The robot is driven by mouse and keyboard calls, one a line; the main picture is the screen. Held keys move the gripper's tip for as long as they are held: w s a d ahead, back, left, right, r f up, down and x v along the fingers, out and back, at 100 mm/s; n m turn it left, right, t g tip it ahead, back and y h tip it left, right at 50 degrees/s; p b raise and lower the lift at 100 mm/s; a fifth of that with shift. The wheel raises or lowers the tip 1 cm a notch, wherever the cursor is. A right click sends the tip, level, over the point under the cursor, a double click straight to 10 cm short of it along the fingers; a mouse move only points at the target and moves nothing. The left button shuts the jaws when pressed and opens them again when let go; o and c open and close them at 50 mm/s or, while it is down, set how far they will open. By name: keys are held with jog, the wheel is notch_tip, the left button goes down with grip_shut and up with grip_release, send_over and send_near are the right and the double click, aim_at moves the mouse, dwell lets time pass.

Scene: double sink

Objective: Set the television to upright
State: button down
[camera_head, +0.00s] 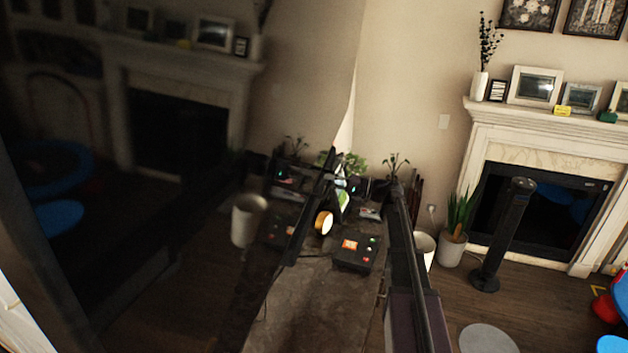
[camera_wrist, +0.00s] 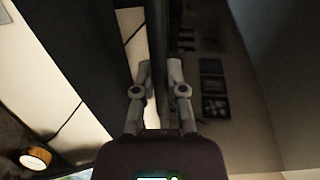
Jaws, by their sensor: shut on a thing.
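The television (camera_head: 90,230) is the large dark glossy panel filling the left of the head view. Its screen mirrors the room, and its lower edge runs aslant across the picture, so it looks tilted. In the wrist view, my gripper (camera_wrist: 159,70) is shut with its two fingers on either side of a narrow dark edge, which appears to be the television's rim. The dark glossy screen (camera_wrist: 235,60) lies to the right of the fingers. In the head view my gripper is small and dark among cluttered things, and its hold is hard to make out.
A black box with coloured buttons (camera_head: 355,255) and a yellowish round thing (camera_head: 324,222) are close to the television's edge. A white pot (camera_head: 423,247) and plants stand behind. A black tower fan (camera_head: 503,235) and a fireplace (camera_head: 540,215) are right. Floor (camera_head: 450,295) shows between.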

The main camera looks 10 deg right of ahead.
jog(key=v, duration=0.4)
jog(key=shift+s+d+r, duration=0.1)
jog(key=shift+d+r, duration=0.25)
jog(key=shift+d, duration=0.05)
jog(key=c, duration=0.9)
grip_release()
jog(key=shift+d, duration=0.1)
jog(key=shift+o, duration=1.1)
jog(key=shift+s+d+r, duration=0.1)
jog(key=shift+s+d, duration=0.05)
jog(key=shift+s, duration=0.1)
